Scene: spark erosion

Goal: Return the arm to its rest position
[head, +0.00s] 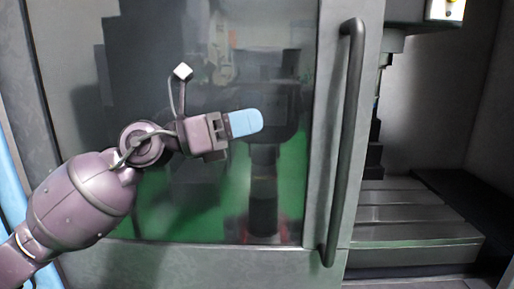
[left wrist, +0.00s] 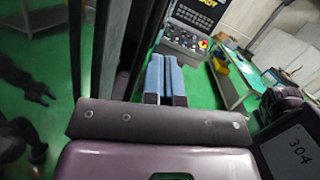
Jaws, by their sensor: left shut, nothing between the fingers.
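My left gripper (head: 246,123) shows in the head view in front of the glass of the machine door, its arm coming in from the lower left. Its blue fingers are shut with nothing between them and point right, toward the door handle (head: 345,140) but apart from it. In the left wrist view the two blue fingers (left wrist: 165,78) lie side by side. My right gripper is in neither view.
The machine door (head: 290,258) has a dark window with reflections. Right of its handle the machine is open, showing a grey slotted table (head: 415,212). The left wrist view shows a control panel (left wrist: 187,40) with buttons and a blue-edged table (left wrist: 237,68) on a green floor.

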